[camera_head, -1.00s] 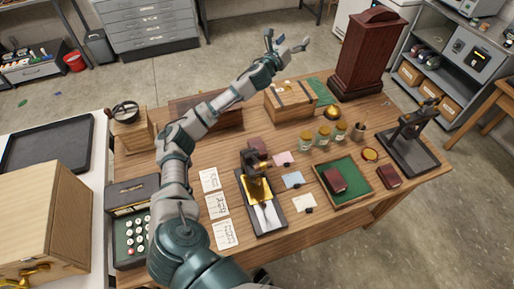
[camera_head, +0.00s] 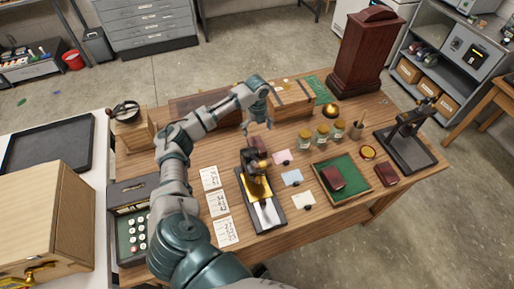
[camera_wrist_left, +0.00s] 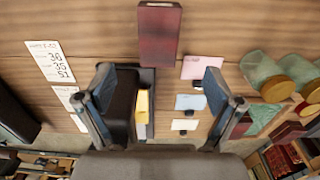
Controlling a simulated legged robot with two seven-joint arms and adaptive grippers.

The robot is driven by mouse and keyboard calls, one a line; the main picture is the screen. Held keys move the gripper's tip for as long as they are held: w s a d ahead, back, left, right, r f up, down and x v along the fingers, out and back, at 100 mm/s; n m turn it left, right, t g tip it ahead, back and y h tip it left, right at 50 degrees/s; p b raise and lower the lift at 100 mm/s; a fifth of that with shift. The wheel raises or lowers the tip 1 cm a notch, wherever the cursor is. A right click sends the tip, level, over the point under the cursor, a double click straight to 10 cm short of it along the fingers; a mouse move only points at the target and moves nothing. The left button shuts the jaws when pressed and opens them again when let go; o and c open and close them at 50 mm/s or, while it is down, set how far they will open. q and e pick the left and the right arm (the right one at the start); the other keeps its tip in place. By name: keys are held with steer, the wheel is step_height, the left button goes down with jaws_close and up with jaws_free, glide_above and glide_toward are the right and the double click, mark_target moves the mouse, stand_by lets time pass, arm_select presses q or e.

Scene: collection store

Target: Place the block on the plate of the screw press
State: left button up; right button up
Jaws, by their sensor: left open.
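A dark red block (camera_head: 257,144) lies on the table just behind a black device. It also shows at the top of the left wrist view (camera_wrist_left: 158,35). A dark upright press (camera_head: 410,125) with a flat base plate (camera_head: 418,157) stands at the table's right end and looks like the screw press. My left gripper (camera_head: 258,115) is open and empty above the table, over the block's area. In the left wrist view its fingers (camera_wrist_left: 155,95) are spread, with the block ahead of them. My right gripper is not in view.
The black device (camera_head: 280,216) with a brass part stands in front of the block. Cards (camera_head: 219,204) lie on both sides.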

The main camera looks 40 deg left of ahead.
mark_target(257, 144)
arm_select(q)
step_height(257, 144, down, 5)
steer(key=shift+f, duration=0.2)
steer(key=shift+s+f, duration=0.15)
steer(key=shift+f, duration=2.55)
steer(key=shift+r, duration=0.15)
steer(key=c, duration=1.5)
